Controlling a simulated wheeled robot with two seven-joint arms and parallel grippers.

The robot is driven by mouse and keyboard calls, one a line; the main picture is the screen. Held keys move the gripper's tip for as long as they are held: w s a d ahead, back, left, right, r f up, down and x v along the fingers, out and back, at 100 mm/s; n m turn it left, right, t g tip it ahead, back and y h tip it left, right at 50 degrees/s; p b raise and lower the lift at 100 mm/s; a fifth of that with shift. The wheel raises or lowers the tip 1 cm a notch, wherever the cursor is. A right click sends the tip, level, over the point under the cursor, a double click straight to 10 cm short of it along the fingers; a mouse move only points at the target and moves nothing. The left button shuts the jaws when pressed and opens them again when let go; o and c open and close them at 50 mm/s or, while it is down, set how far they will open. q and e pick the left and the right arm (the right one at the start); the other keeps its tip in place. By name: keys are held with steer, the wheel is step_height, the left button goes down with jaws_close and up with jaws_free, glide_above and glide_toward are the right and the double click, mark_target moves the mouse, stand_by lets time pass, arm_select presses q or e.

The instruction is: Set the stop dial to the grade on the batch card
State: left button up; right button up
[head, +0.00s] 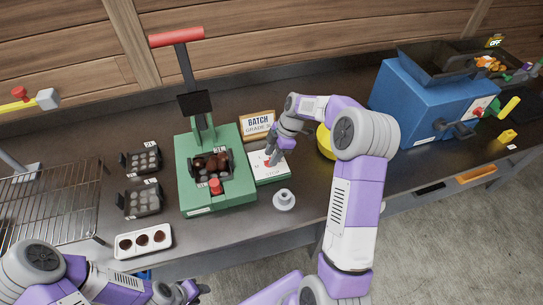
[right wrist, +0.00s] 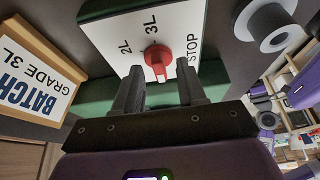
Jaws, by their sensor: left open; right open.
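The batch card (head: 257,125) stands upright behind the dial plate; in the right wrist view the card (right wrist: 38,85) reads "BATCH GRADE 3L". The white dial plate (head: 275,174) lies beside the green press. Its red stop dial (right wrist: 158,58) shows in the right wrist view, with marks 2L, 3L and STOP around it; I cannot tell surely which mark it points to. My right gripper (right wrist: 160,82) is open, its fingertips close to the dial with the dial between them in the picture; contact is unclear. My left gripper (head: 196,290) is open and empty at the front edge.
The green press (head: 188,185) with a red-handled lever holds chestnuts. A grey round piece (head: 284,201) stands in front of the plate. Two dark moulds (head: 143,200), a white tray (head: 121,247) and a wire rack (head: 50,215) are at left. A blue machine (head: 410,105) stands right.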

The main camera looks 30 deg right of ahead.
steer(key=shift+a+f, duration=0.15)
steer(key=shift+f, duration=0.2)
jaws_close()
